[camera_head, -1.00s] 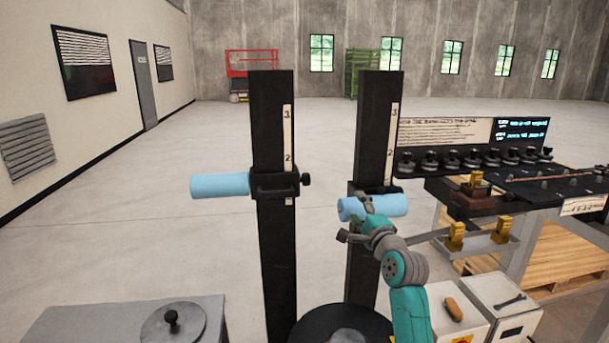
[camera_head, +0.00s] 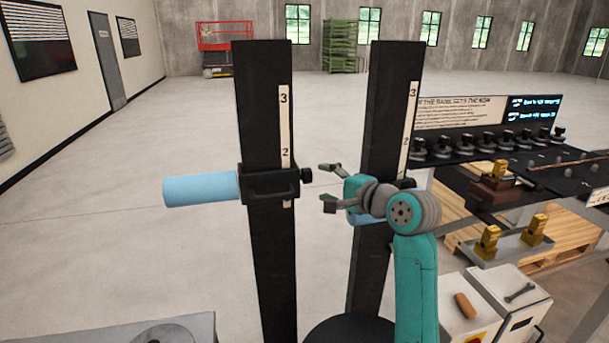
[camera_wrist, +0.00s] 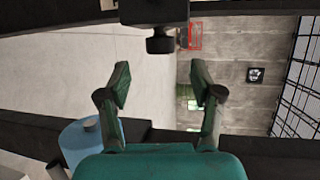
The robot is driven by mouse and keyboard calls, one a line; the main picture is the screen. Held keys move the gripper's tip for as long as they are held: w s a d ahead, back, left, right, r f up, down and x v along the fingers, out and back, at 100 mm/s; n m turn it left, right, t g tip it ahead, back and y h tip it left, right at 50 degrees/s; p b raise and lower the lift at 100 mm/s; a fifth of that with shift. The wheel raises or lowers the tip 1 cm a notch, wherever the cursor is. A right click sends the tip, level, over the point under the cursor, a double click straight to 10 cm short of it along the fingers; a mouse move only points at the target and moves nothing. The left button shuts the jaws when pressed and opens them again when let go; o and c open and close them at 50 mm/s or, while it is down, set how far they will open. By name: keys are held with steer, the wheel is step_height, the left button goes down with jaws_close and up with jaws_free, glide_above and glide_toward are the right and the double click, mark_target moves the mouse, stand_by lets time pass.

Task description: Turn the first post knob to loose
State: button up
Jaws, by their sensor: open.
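The left post (camera_head: 268,110) is a tall black column with a number scale. A black carriage (camera_head: 268,187) sits on it just below mark 2, with a light blue cylinder (camera_head: 200,189) sticking out left. Its small black knob (camera_head: 306,175) is on the carriage's right side. My gripper (camera_head: 328,184) is open and empty between the two posts, pointing left towards the knob, a short gap away. In the wrist view the knob (camera_wrist: 160,43) lies ahead of the open fingers (camera_wrist: 162,82), roughly centred between them and not touched. Which way the knob is turned cannot be told.
The right post (camera_head: 386,100) stands behind my gripper, with its blue cylinder (camera_head: 362,218) partly hidden by my wrist. A workbench (camera_head: 470,160) with a row of dark knobs and brass blocks (camera_head: 487,242) is at the right. White boxes (camera_head: 505,285) stand below it.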

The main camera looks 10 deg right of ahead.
mark_target(311, 178)
steer(key=x, duration=0.8)
steer(key=shift+w, duration=0.1)
steer(key=shift+c, duration=0.2)
steer(key=shift+a+f, duration=0.1)
steer(key=c, duration=1.1)
